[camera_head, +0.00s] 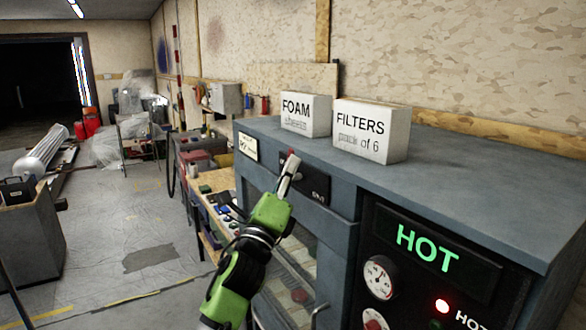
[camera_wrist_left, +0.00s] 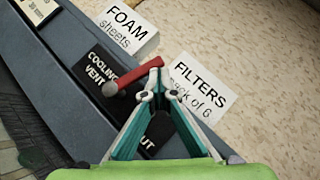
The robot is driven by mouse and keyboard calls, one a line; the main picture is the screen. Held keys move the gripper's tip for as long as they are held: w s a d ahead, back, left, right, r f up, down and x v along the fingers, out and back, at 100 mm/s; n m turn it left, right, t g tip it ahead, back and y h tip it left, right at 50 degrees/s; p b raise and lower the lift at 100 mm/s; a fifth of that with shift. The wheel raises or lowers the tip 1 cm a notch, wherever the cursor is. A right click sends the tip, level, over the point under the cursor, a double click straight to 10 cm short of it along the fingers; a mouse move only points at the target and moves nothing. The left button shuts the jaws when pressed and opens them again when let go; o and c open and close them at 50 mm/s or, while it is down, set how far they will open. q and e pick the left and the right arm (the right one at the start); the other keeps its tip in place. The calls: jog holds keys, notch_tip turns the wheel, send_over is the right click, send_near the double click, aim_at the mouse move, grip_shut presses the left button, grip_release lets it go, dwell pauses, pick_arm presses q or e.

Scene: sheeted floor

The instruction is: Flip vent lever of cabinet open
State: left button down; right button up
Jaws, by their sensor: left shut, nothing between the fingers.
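The blue-grey cabinet (camera_head: 460,175) fills the right of the head view.
A FOAM box (camera_head: 304,114) and a FILTERS box (camera_head: 371,131) stand on the cabinet top, close behind the lever. A cluttered workbench (camera_head: 215,180) stands beyond; open floor lies left.

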pick_arm(q)
jog(key=shift+w+a+r, duration=0.25)
jog(key=shift+w+r, duration=0.2)
jog(key=shift+r, duration=0.15)
pick_arm(e)
jog(key=shift+s+f, duration=0.1)
pick_arm(q)
jog(key=shift+w+a, duration=0.1)
dwell(0.4)
